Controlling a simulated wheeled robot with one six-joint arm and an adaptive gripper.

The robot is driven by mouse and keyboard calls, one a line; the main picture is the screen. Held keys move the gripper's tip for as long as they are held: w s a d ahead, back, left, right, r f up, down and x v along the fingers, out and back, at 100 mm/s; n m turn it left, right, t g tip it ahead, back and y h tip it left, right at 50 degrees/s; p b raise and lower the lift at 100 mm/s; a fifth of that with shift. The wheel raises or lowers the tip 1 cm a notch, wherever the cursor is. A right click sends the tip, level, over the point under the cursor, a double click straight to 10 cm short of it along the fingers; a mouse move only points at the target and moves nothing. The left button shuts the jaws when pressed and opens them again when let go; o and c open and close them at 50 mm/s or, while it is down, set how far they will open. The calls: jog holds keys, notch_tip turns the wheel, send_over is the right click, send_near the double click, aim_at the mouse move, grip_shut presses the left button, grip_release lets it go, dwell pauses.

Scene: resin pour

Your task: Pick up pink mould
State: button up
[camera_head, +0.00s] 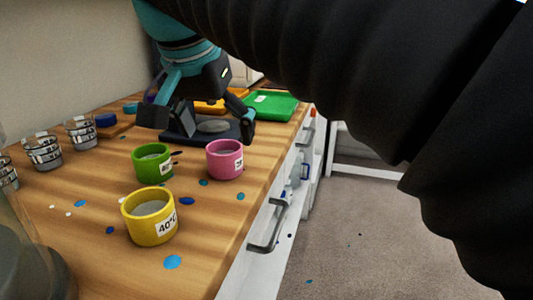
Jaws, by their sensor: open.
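The pink mould (224,161) is a small round cup with a white label and grey contents. It stands upright on the wooden worktop near its right edge. My gripper (200,128) is open, with its two fingers spread left and right. In the picture it sits above and behind the pink mould. The right finger appears just above the mould's rim; I cannot tell if they touch. Nothing shows between the fingers except a dark flat device (212,127) with a grey disc behind.
A green mould (151,166) stands left of the pink one, and a yellow mould (149,219) in front. A green tray (272,108) lies at the back. The worktop's right edge is close, above drawers with a handle (268,232).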

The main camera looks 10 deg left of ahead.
aim_at(224, 153)
jog(key=shift+b+x, duration=0.35)
jog(key=shift+x, duration=2.45)
jog(key=shift+s, duration=0.1)
jog(key=c, duration=1.3)
